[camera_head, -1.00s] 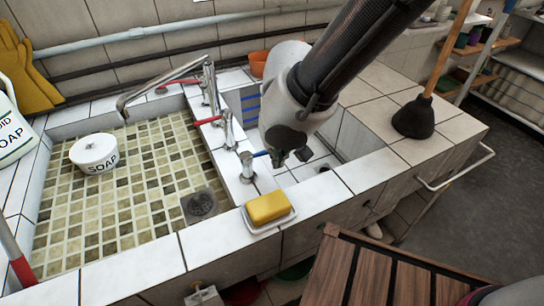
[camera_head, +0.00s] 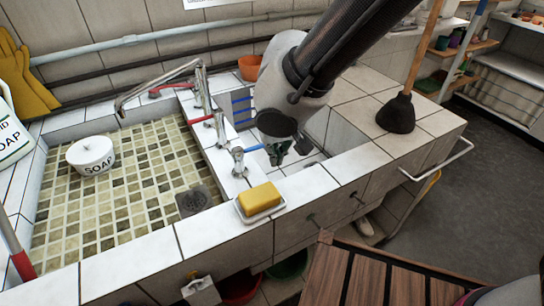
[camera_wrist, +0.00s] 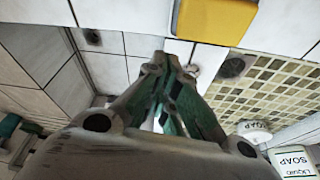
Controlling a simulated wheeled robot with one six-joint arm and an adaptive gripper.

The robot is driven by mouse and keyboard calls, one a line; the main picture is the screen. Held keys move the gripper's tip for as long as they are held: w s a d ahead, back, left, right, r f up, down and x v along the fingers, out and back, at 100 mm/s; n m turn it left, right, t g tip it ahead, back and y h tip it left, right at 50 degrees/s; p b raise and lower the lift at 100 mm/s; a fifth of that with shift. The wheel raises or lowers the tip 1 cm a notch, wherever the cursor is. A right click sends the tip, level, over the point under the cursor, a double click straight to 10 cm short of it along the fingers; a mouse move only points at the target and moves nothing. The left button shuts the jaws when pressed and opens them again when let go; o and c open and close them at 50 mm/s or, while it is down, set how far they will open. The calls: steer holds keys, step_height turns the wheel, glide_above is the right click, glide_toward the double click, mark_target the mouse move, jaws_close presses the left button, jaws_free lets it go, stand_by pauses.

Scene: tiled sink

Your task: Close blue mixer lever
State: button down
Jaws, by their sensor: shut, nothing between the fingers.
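The blue mixer lever (camera_head: 254,148) sticks out to the right from the front chrome tap (camera_head: 238,160) on the divider between the two basins. My gripper (camera_head: 277,158) is beside the lever's right end, pointing down. Its fingers are shut and empty. I cannot tell whether they touch the lever. In the wrist view my gripper (camera_wrist: 160,75) covers most of the tap, and the lever is hidden behind the fingers.
A yellow sponge (camera_head: 260,198) on a white dish lies in front of the tap. A white soap bowl (camera_head: 91,155) sits in the left basin. A plunger (camera_head: 396,112) stands on the right counter.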

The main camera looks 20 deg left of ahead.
mark_target(252, 149)
step_height(252, 149, up, 8)
steer(key=s+d+n, duration=0.2)
steer(key=x, duration=0.4)
steer(key=w+a+x, duration=0.1)
steer(key=x, duration=0.3)
steer(key=a+x, duration=0.1)
steer(key=x, duration=0.3)
steer(key=shift+w+a+r, duration=0.1)
steer(key=shift+w+r, duration=0.05)
steer(key=shift+r, duration=0.25)
steer(key=shift+w+a, duration=0.3)
